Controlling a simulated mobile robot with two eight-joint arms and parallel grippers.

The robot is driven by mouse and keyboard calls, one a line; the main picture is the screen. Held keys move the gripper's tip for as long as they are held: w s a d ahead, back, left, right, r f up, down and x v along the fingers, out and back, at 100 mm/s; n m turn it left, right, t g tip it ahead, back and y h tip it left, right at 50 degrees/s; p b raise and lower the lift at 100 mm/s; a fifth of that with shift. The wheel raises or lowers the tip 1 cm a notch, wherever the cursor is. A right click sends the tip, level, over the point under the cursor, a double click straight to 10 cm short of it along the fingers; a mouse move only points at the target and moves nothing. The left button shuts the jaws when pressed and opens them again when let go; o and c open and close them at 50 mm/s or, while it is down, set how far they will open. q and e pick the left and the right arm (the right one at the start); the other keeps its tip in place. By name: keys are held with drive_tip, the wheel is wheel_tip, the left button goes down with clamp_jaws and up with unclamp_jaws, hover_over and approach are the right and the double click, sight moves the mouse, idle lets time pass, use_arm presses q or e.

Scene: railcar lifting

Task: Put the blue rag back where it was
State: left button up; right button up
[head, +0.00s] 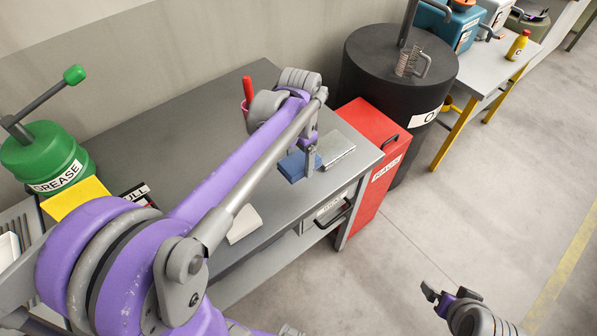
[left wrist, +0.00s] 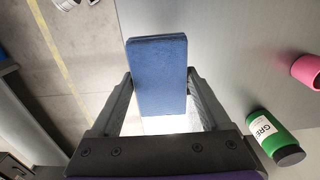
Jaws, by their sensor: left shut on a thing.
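The blue rag (head: 292,167) is a flat folded block near the right end of the grey workbench top. My left gripper (head: 308,158) is shut on it. In the left wrist view the rag (left wrist: 160,62) stands between the two fingers of my left gripper (left wrist: 160,82). I cannot tell whether the rag touches the bench. A flat light-grey piece (head: 337,148) lies just right of the rag in the head view. My right gripper (head: 447,296) is empty and open, over the floor at the lower right.
The grey workbench (head: 200,92) has a drawer (head: 335,207) and a red cabinet (head: 375,170) at its right end. A white piece (head: 244,224) lies near the front edge. A green bottle (left wrist: 272,135) and pink cup (left wrist: 308,71) are near the left gripper. A black drum (head: 390,85) stands behind.

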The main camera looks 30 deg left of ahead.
use_arm(q)
drive_tip(key=shift+w+a+f, duration=0.1)
drive_tip(key=shift+w+f, duration=0.1)
hover_over(299, 188)
wheel_tip(299, 188, down, 5)
drive_tip(key=shift+r, duration=0.1)
drive_tip(key=shift+f, duration=2.3)
drive_tip(key=shift+b, duration=0.3)
drive_tip(key=shift+f, duration=0.15)
drive_tip(key=o, duration=1.2)
drive_tip(key=shift+c, duration=0.2)
